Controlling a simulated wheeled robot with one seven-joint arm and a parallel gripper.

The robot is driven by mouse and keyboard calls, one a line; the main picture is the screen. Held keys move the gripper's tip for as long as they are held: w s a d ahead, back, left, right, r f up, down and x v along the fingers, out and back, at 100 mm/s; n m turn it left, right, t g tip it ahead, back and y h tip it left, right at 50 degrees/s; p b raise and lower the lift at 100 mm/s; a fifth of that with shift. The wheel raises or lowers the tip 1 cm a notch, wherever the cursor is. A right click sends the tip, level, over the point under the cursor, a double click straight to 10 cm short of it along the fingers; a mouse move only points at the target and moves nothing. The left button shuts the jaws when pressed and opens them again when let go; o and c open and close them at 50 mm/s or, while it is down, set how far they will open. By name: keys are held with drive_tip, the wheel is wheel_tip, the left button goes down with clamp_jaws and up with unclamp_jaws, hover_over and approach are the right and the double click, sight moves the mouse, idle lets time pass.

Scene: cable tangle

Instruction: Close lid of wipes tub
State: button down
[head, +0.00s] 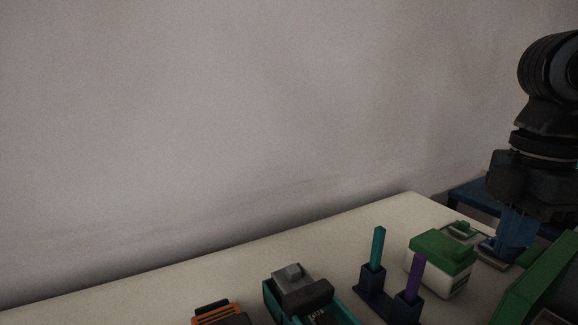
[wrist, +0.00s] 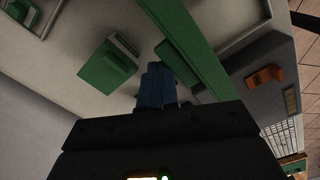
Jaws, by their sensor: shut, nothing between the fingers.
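The wipes tub (head: 450,283) is a white box at the right of the table in the head view. Its green lid (head: 441,250) lies across the top and looks down on the tub; I cannot tell if it is fully latched. In the wrist view what seems to be the same green lid (wrist: 106,68) shows left of my fingers. My gripper (head: 507,252) has blue fingers, pointing down to the right of the tub and apart from it. The fingers also show in the wrist view (wrist: 157,88), shut together and empty.
A green panel (head: 538,281) stands close right of my gripper; it is a long bar in the wrist view (wrist: 190,40). A dark holder with teal (head: 377,248) and purple (head: 415,277) posts stands left of the tub. A teal bin (head: 275,300) is farther left.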

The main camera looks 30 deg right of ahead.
drive_tip(key=shift+s+d+r+p, duration=0.15)
drive_tip(key=shift+s+p, duration=0.2)
drive_tip(key=shift+s, duration=1.1)
drive_tip(key=shift+s+a+r+p, duration=0.1)
drive_tip(key=shift+s+p, duration=0.25)
drive_tip(key=shift+s, duration=1.05)
wheel_tip(320, 180, up, 6)
drive_tip(key=p, duration=0.6)
hover_over(567, 261)
drive_tip(key=shift+s+a, duration=0.15)
drive_tip(key=shift+a, duration=0.3)
